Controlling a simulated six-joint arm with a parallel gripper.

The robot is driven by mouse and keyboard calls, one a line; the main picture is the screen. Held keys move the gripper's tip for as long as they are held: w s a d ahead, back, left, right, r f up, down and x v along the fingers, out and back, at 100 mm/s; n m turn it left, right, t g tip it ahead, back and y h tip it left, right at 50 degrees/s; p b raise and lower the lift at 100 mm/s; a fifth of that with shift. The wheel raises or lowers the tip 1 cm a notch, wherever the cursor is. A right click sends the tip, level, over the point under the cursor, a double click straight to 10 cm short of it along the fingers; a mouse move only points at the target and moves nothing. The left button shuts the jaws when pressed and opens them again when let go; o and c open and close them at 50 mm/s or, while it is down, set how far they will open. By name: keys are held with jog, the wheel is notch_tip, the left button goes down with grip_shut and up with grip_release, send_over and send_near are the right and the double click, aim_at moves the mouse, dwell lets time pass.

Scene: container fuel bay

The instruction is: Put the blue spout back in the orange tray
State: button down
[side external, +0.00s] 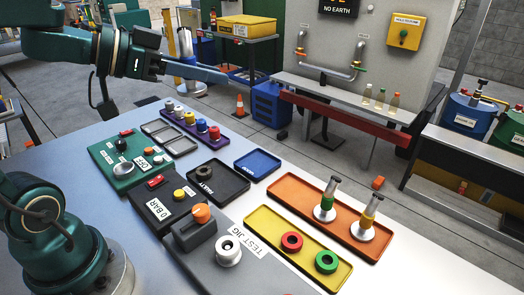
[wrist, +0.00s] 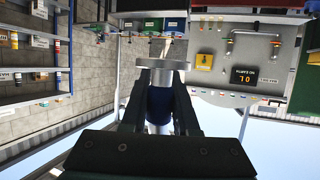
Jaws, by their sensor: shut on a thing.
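The blue spout (side external: 185,42) is held upright in my gripper (side external: 205,72), high above the far left side of the bench in the side view. In the wrist view, its blue collar (wrist: 160,103) is between the two fingers of my gripper (wrist: 161,88), with its round metal flange beyond them. The orange tray (side external: 287,190) lies on the right of the bench, well away from my gripper. A green-collared spout (side external: 328,203) and a yellow-collared spout (side external: 368,221) stand upright in it. The tray's left part is bare.
A yellow tray (side external: 275,243) with red and green rings lies in front of the orange tray. A small blue tray (side external: 257,162), a black tray (side external: 222,178) and a purple tray (side external: 181,137) with several capped pieces lie farther left. Control boxes line the near side.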

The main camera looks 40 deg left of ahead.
jog(key=s+d+f+m+g+h, duration=0.4)
jog(key=s+f+m+g+h, duration=0.3)
jog(key=f+m+g+h, duration=0.2)
jog(key=shift+m, duration=1.2)
jog(key=d+f, duration=0.2)
jog(key=d, duration=0.2)
jog(key=d+f, duration=0.2)
jog(key=d, duration=0.1)
jog(key=s+d+f, duration=0.1)
jog(key=d+f, duration=0.2)
jog(key=d, duration=0.1)
jog(key=shift+d+f, duration=0.1)
jog(key=shift+d, duration=0.2)
jog(key=shift+f, duration=1.8)
